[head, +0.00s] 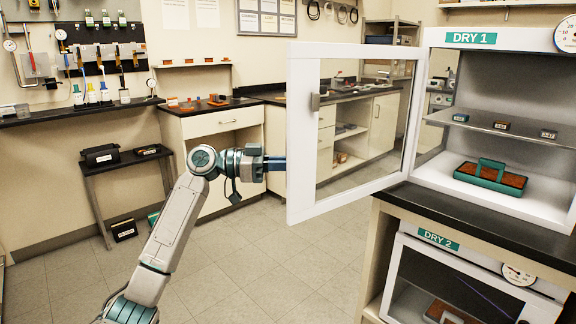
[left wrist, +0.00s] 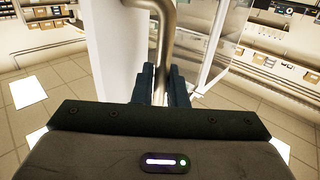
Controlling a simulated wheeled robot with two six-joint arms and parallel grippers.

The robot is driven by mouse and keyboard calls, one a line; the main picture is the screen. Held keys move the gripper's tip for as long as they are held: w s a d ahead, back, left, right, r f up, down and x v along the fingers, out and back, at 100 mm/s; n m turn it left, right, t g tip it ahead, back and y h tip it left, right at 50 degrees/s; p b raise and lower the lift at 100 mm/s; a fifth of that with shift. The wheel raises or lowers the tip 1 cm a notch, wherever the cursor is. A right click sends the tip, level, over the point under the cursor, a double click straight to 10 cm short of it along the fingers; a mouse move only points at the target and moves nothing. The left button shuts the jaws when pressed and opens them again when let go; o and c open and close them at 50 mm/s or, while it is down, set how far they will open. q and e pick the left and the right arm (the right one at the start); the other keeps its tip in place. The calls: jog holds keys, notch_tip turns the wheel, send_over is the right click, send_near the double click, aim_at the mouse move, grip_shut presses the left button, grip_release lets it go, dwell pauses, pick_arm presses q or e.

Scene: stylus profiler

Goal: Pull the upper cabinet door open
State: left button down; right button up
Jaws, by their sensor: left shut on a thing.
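The upper cabinet, labelled DRY 1 (head: 471,38), stands at the right on a black counter. Its white-framed glass door (head: 302,150) is swung wide open to the left, and the inside of the cabinet shows. My left gripper (head: 276,163) is at the door's free edge in the head view. In the left wrist view, the fingers of my left gripper (left wrist: 166,86) are closed around a metal bar handle (left wrist: 163,45), beside the white door frame (left wrist: 119,50). My right gripper is in neither view.
Inside the upper cabinet are a green and brown tray (head: 490,178) and a shelf (head: 500,127) with small boxes. The lower cabinet, DRY 2 (head: 439,239), is below the counter. A side bench (head: 213,124) stands behind my arm. The floor (head: 270,260) is clear.

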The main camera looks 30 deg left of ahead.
pick_arm(q)
jog(key=c, duration=1.5)
grip_release()
jog(key=shift+d, duration=0.1)
jog(key=shift+c, duration=0.2)
jog(key=shift+d, duration=0.1)
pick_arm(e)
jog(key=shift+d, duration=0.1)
pick_arm(q)
jog(key=b+v, duration=0.2)
jog(key=v, duration=0.9)
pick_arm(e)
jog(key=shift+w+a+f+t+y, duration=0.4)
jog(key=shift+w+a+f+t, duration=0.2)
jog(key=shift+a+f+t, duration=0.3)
pick_arm(q)
jog(key=shift+w, duration=0.1)
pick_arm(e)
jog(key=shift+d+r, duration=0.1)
